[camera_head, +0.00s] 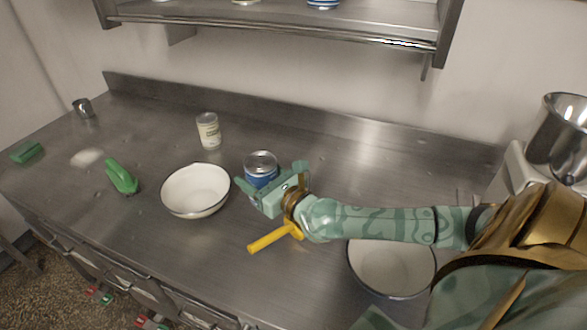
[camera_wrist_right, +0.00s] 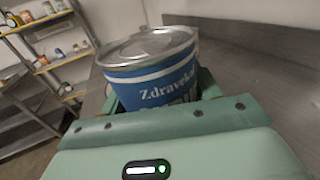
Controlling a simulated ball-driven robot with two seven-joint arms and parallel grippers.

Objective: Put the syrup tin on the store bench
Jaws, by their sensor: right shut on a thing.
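A blue tin (camera_head: 262,178) with a silver lid stands upright, or nearly so, over the steel bench in the head view. My right gripper (camera_head: 262,190) is shut around the tin, seen from the arm that comes in from the right. In the right wrist view the tin (camera_wrist_right: 160,75) sits between the green jaws, with part of a white name on its blue label. I cannot read the word syrup on it. Whether its base touches the bench is hidden. My left gripper is not in view.
A white-labelled tin (camera_head: 208,131) stands behind a white bowl (camera_head: 196,190). A second bowl (camera_head: 392,266) is below my arm. A yellow handle (camera_head: 272,238) shows near my wrist. A green brush (camera_head: 122,178) lies left. A shelf (camera_head: 280,22) overhangs the back; the bench's back right is clear.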

